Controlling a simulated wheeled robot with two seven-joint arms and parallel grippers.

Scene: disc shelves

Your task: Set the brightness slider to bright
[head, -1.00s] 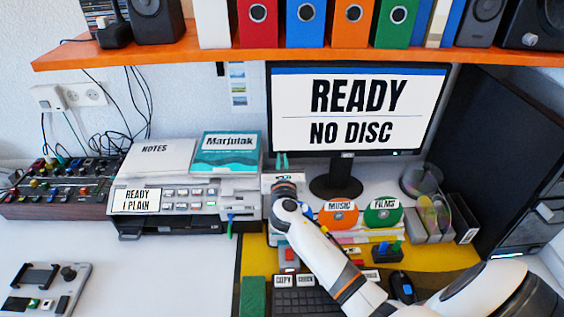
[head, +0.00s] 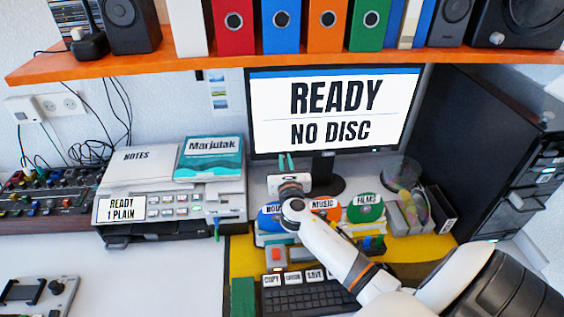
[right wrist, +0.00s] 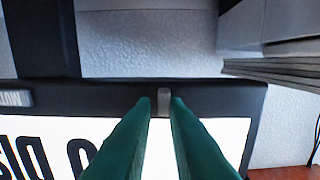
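The monitor (head: 335,105) reads READY and NO DISC. A small grey knob (right wrist: 164,97), which looks like the brightness slider, sits on its black bezel in the right wrist view, where the screen text appears upside down. My right gripper (head: 286,161) is at the monitor's lower edge, left of the stand. In the wrist view its green fingers (right wrist: 161,104) are apart, with the knob between their tips. I cannot tell whether they touch it. The knob cannot be made out in the head view. My left gripper is not in view.
Disc boxes, including MUSIC (head: 325,205) and FILMS (head: 365,207), stand below the monitor beside my right forearm. A printer (head: 170,210) is at left, and a black tower (head: 490,150) at right. An orange shelf (head: 215,58) with binders runs above.

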